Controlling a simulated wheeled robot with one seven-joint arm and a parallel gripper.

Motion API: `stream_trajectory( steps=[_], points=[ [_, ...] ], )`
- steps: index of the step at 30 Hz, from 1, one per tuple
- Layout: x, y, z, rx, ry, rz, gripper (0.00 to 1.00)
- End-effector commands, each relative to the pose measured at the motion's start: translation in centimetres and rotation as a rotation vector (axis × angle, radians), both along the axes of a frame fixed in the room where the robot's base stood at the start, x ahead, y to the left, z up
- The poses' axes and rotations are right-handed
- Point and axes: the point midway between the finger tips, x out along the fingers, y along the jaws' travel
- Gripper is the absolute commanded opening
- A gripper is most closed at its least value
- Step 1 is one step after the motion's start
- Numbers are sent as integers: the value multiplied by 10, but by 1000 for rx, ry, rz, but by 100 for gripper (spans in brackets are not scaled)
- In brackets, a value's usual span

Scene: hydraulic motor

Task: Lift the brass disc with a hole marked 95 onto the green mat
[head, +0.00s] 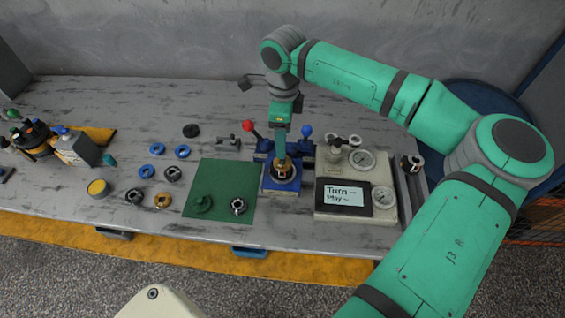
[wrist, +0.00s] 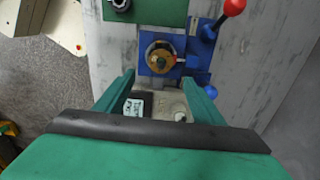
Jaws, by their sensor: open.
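A brass disc (head: 283,172) sits in the blue fixture (head: 281,188), right of the green mat (head: 226,175). In the wrist view the brass disc (wrist: 158,64) shows a dark centre. Another brass ring (head: 162,201) with a hole lies on the table left of the mat. No 95 marking is readable on either. My gripper (head: 281,157) is over the blue fixture, partly hiding it. In the wrist view my gripper (wrist: 158,79) has its fingers apart, with nothing between them. Whether the fingers touch the disc cannot be told.
Levers with a red knob (head: 247,126) and a blue knob (head: 306,131) stand behind the fixture. A gauge box (head: 344,215) stands right. Blue rings (head: 146,171) lie left.

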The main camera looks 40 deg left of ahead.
Motion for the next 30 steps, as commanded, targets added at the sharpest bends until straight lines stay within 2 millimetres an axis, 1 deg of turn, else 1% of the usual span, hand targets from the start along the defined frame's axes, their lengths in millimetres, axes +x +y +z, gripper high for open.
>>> stream_trajectory(
  steps=[6, 9, 17, 25, 27, 30],
  points=[
    [-1, 1, -31, 1, 5, 0, 62],
    [-1, 1, -44, 2, 5, 0, 62],
    [-1, 2, -62, 2, 5, 1, 62],
    [0, 4, -97, 3, 5, 1, 62],
    [0, 4, -101, 3, 4, 1, 62],
    [1, 4, -102, 3, 3, 1, 62]
  ],
)
